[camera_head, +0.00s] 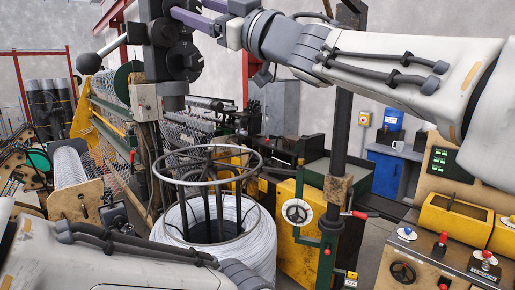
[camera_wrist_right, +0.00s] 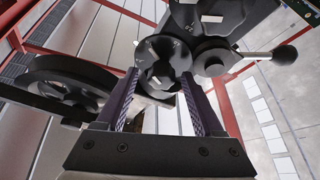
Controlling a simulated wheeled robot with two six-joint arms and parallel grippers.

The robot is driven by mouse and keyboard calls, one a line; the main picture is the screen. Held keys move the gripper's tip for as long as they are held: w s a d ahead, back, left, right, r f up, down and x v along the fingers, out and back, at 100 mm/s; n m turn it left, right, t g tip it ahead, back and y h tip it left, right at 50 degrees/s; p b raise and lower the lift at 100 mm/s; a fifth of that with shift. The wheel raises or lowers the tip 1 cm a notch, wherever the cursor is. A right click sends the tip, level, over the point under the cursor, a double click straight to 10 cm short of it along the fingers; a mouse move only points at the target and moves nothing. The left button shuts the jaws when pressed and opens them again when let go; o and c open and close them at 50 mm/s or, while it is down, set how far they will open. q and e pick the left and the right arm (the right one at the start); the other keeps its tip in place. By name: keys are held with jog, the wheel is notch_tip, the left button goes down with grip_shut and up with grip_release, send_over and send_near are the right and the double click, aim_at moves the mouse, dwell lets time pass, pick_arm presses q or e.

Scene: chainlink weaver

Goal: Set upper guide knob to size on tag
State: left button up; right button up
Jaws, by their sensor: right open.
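The black guide unit (camera_head: 172,88) stands at the top of the head view, with dark round knobs (camera_head: 184,61) on its face. My right gripper (camera_head: 178,9) is near its upper part, its purple fingers pointing left. In the right wrist view the open fingers (camera_wrist_right: 160,76) stand either side of a dark round knob (camera_wrist_right: 163,52) with pale marks, apparently the upper one. I cannot tell whether they touch it. A small pale label (camera_wrist_right: 212,18) shows on the unit; its text is unreadable. My left arm lies at the lower left; its gripper is out of view.
A ball-ended lever (camera_head: 112,45) sticks out left of the unit; its black ball (camera_wrist_right: 286,55) shows at right in the wrist view. A large dark wheel (camera_wrist_right: 70,85) is at left there. A wire coil (camera_head: 245,235) under a ring stands below the unit.

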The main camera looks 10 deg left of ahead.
jog(key=m+t+b, duration=0.1)
jog(key=m, duration=0.2)
jog(key=m+t+h+b, duration=0.1)
jog(key=m, duration=0.2)
jog(key=m+t+h+b, duration=0.1)
jog(key=m+t, duration=0.1)
jog(key=m, duration=0.1)
jog(key=shift+s+a+f, duration=0.2)
jog(key=shift+s, duration=0.05)
jog(key=shift+s+d+f+m+h+b, duration=0.1)
jog(key=shift+s+d+m+h+b, duration=0.1)
jog(key=shift+d+m+h+b, duration=0.25)
jog(key=b+v, duration=0.3)
jog(key=v, duration=0.7)
jog(key=w+d+f+m+h+b, duration=0.1)
jog(key=w+f+m+h+b, duration=0.1)
jog(key=f, duration=1.1)
jog(key=w+d+f+m+t+h+b, duration=0.1)
jog(key=w+f+h+b, duration=0.4)
jog(key=f, duration=0.8)
jog(key=shift+f+m+h, duration=0.3)
jog(key=shift+m+h, duration=0.15)
jog(key=shift+m, duration=0.1)
